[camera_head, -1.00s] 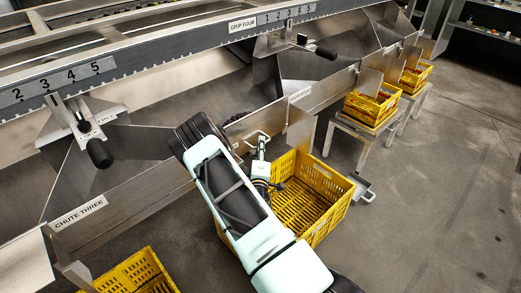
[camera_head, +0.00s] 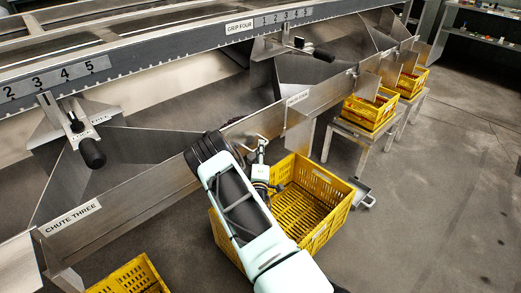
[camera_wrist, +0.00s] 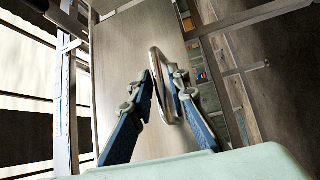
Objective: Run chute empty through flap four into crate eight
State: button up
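A looped metal handle (camera_head: 250,148) stands out from the steel chute front, left of a small label (camera_head: 298,97) that looks like "CHUTE FOUR". My gripper (camera_head: 261,150) is at this handle. In the wrist view my gripper (camera_wrist: 161,76) has its blue fingers on both sides of the handle (camera_wrist: 156,60), tips close against it. The flap panel (camera_wrist: 122,65) fills the view behind. A yellow slatted crate (camera_head: 325,188) sits below, its visible inside empty; my arm hides its left part. No crate number is readable.
A "CHUTE THREE" plate (camera_head: 73,217) and another yellow crate (camera_head: 130,276) are at lower left. Filled yellow crates (camera_head: 370,110) stand on metal stands (camera_head: 362,135) at right. A black-knobbed lever (camera_head: 322,55) sits under "GRIP FOUR".

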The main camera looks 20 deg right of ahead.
jog(key=shift+w+d+r, duration=0.1)
jog(key=shift+w+d, duration=0.1)
jog(key=shift+w, duration=0.2)
jog(key=shift+c, duration=0.3)
grip_shut()
jog(key=shift+s+r, duration=0.1)
